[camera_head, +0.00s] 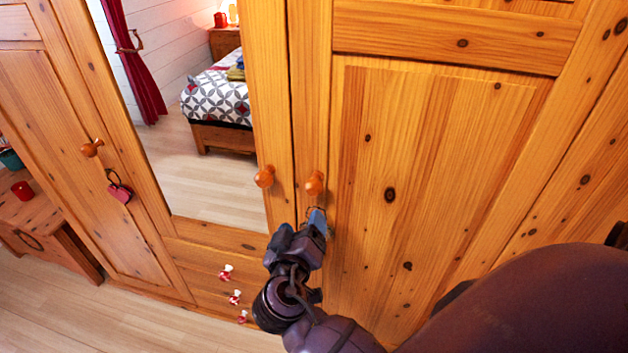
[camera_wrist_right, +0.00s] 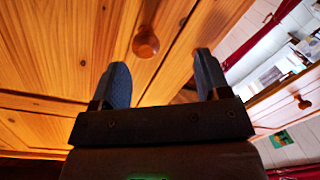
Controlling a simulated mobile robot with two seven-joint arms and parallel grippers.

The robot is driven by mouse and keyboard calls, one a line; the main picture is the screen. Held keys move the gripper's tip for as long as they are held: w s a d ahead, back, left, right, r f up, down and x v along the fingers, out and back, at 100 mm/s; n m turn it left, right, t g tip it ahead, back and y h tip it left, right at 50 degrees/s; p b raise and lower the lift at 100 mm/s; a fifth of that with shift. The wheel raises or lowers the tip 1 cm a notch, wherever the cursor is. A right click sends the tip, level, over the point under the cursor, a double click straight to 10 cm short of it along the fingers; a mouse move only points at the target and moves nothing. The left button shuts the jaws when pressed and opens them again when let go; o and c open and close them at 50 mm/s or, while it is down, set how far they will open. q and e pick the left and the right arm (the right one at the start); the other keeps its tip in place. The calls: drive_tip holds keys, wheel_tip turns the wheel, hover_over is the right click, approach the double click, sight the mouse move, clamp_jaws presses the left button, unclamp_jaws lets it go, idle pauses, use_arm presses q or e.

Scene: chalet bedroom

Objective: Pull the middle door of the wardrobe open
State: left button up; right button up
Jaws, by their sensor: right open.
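The wooden wardrobe's middle door (camera_head: 218,238) has a mirror (camera_head: 190,180) and a round wooden knob (camera_head: 264,177) at its right edge. It looks shut. The right door (camera_head: 430,190) has its own knob (camera_head: 314,183) just across the seam. My right gripper (camera_head: 316,218) is just below that right-door knob, right of and below the middle door's knob. It is open and empty. In the right wrist view, a knob (camera_wrist_right: 146,42) lies ahead, between and beyond the spread fingertips (camera_wrist_right: 160,80); I cannot tell which door it belongs to. My left gripper is not in view.
The left door (camera_head: 60,150) has a knob (camera_head: 91,148) with a red heart tag (camera_head: 120,192) hanging nearby. Small red-and-white candy shapes (camera_head: 234,297) show low on the middle door. A wooden bench or table (camera_head: 40,215) stands at left. Bare floor (camera_head: 60,320) lies in front.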

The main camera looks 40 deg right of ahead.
sight(312, 191)
drive_tip(key=shift+m+h, duration=0.6)
drive_tip(key=shift+h, duration=0.2)
drive_tip(key=w+d+r, duration=0.1)
drive_tip(key=w+d, duration=0.1)
drive_tip(key=w+d+r, duration=0.1)
drive_tip(key=w+d, duration=0.1)
drive_tip(key=d, duration=0.1)
drive_tip(key=w+d+p, duration=0.1)
drive_tip(key=w+d, duration=0.1)
drive_tip(key=shift+w+d+r, duration=0.1)
drive_tip(key=shift+d+r, duration=0.05)
drive_tip(key=shift+r, duration=0.25)
drive_tip(key=shift+w+d+f, duration=0.1)
drive_tip(key=shift+w+d, duration=0.25)
drive_tip(key=shift+d, duration=0.05)
drive_tip(key=shift+c, duration=0.4)
